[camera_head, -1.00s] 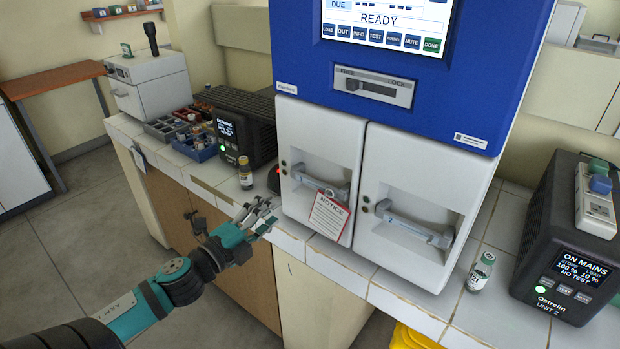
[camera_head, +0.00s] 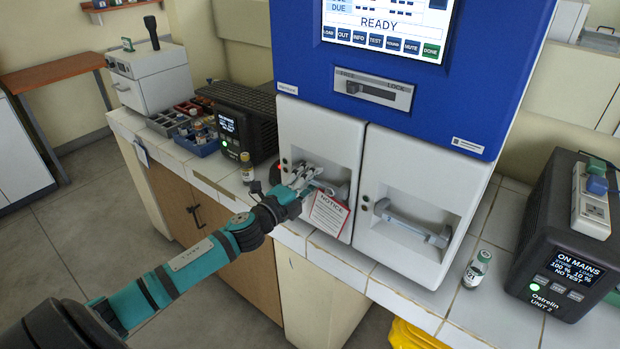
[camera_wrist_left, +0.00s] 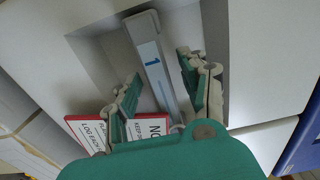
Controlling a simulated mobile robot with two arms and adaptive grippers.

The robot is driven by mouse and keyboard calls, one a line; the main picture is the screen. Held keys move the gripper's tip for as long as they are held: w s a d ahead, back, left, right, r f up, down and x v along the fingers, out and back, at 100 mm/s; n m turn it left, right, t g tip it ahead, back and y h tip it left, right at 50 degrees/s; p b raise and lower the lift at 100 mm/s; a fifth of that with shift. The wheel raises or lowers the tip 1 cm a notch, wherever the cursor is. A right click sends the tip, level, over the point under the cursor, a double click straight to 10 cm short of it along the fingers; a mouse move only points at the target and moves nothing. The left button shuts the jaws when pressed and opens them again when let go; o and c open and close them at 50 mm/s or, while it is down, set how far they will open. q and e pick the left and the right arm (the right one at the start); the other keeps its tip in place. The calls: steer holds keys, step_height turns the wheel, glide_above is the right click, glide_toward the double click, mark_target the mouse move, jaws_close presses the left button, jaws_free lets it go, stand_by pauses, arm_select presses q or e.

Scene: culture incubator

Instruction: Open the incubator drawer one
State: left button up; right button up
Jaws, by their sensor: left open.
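The incubator's left drawer (camera_head: 318,140) is a white front with a recess and a grey bar handle; it looks closed. My left gripper (camera_head: 312,174) is in front of this handle. In the left wrist view its fingers (camera_wrist_left: 160,80) are apart, one on each side of the handle, not closed on it. A notice card (camera_head: 328,214) hangs at the handle, and the gripper hides part of the handle in the head view. My right gripper is not in view.
The second drawer (camera_head: 408,200), with its own handle, is to the right and closed. A small vial (camera_head: 477,268) and a dark power unit (camera_head: 570,240) stand on the counter at the right. A brown bottle (camera_head: 247,168) stands left of the incubator.

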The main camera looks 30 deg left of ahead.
arm_select(q)
steer(key=shift+w, duration=0.1)
jaws_close()
stand_by(0.3)
